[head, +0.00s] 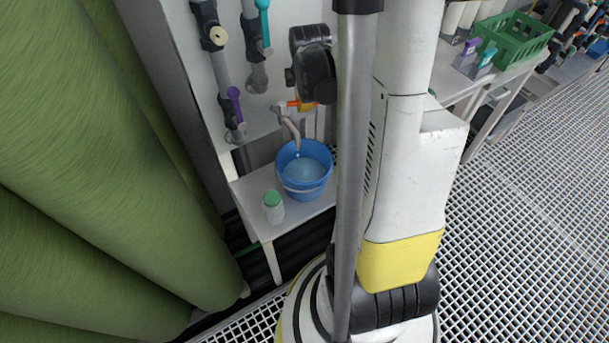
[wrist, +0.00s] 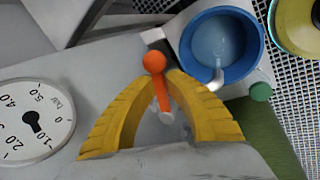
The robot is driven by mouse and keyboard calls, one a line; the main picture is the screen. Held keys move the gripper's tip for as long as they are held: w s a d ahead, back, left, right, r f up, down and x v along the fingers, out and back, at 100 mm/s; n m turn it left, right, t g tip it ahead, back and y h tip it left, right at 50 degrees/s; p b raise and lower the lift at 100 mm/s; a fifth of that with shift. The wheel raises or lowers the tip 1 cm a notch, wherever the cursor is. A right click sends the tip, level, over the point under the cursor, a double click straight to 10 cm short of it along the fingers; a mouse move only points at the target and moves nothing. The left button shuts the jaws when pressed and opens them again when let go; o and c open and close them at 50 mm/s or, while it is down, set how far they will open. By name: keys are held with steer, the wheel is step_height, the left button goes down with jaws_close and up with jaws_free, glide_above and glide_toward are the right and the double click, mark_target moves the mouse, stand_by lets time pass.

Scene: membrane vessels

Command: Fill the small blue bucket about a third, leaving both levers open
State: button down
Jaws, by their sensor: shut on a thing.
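The small blue bucket (head: 319,187) stands upright on a white stand below a pale spout (head: 290,128). A paler, water-like surface shows low inside it, also in the wrist view (wrist: 252,62). A small white streak under the spout may be running water. My gripper (wrist: 165,80), with yellow fingers, is shut on the orange lever (wrist: 154,63), whose round knob shows between the fingertips. In the head view, the orange lever (head: 293,104) is partly hidden by my gripper (head: 306,106). A purple lever (head: 235,104) and a teal lever (head: 263,24) sit on grey pipes to the left.
A white bottle with a green cap (head: 273,208) stands in front of the bucket. A round pressure gauge (wrist: 35,120) is left of my gripper. Large green rolls (head: 110,170) fill the left. A green crate (head: 515,42) sits on a table at upper right. Grating floor is clear at right.

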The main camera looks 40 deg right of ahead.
steer(key=shift+w+d+r+n+t+y, duration=0.1)
steer(key=shift+w+d+n+t+y, duration=0.2)
steer(key=shift+n, duration=0.6)
steer(key=shift+w+d+f+n+g+y, duration=0.1)
steer(key=shift+w+n+y, duration=0.3)
steer(key=shift+n, duration=0.5)
steer(key=shift+w+d+r+n+t+y, duration=0.15)
steer(key=shift+w+n, duration=0.25)
steer(key=shift+n, duration=0.5)
steer(key=c, duration=1.4)
jaws_free()
steer(key=shift+w+d, duration=0.1)
steer(key=d+v, duration=0.1)
steer(key=v, duration=1)
steer(key=shift+s+a+r, duration=0.3)
steer(key=shift+a+r, duration=0.05)
steer(key=shift+a, duration=0.2)
